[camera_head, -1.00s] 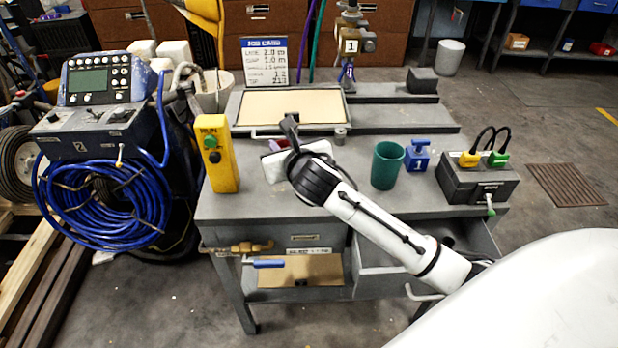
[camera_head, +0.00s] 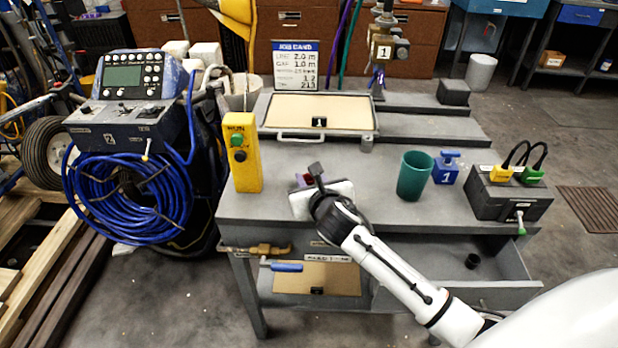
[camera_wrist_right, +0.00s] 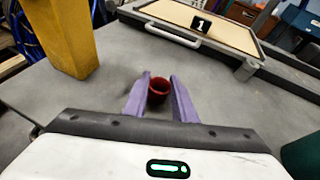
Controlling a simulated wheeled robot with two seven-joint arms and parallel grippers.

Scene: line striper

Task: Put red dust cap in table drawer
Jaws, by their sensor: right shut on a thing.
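My right gripper (camera_head: 304,180) is over the left part of the grey workbench top (camera_head: 375,202). In the wrist view its two purple fingers (camera_wrist_right: 160,92) are shut on the red dust cap (camera_wrist_right: 157,88), which sits between their tips with its open side showing. I cannot tell whether the cap still touches the bench. In the head view the gripper mostly hides the cap. The table drawer (camera_head: 512,262) stands open at the bench's front right, below the top, with a small black round piece (camera_head: 472,260) inside. My left gripper is not in view.
A yellow control box (camera_head: 242,152) stands left of the gripper. A green cup (camera_head: 413,176), a blue block (camera_head: 446,168) and a black box with plugs (camera_head: 510,192) stand along the right. A tan-topped case (camera_head: 320,112) lies behind. The bench front between gripper and cup is clear.

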